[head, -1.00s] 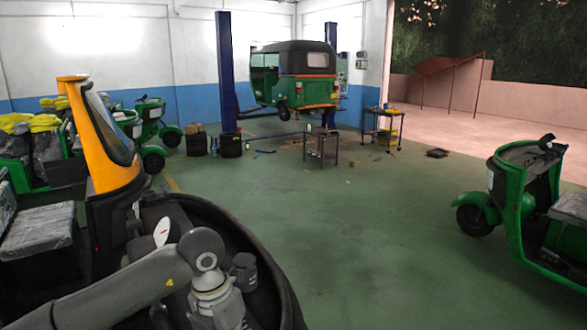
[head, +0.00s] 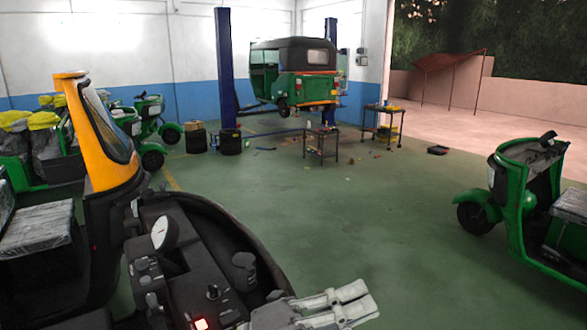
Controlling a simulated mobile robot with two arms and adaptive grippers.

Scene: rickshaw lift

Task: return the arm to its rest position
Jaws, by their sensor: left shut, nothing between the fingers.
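My left gripper (head: 366,298) shows at the bottom edge, right of centre. Its two pale grey fingers lie side by side, pointing right, shut with nothing between them. It appears in front of the right rim of a dark console (head: 190,262); I cannot tell whether it touches it. Most of the left arm is below the picture. My right gripper is out of view.
A yellow-black rickshaw front (head: 98,135) stands left, a green vehicle (head: 510,200) right. A rickshaw (head: 292,75) hangs on the lift behind. The middle floor is clear.

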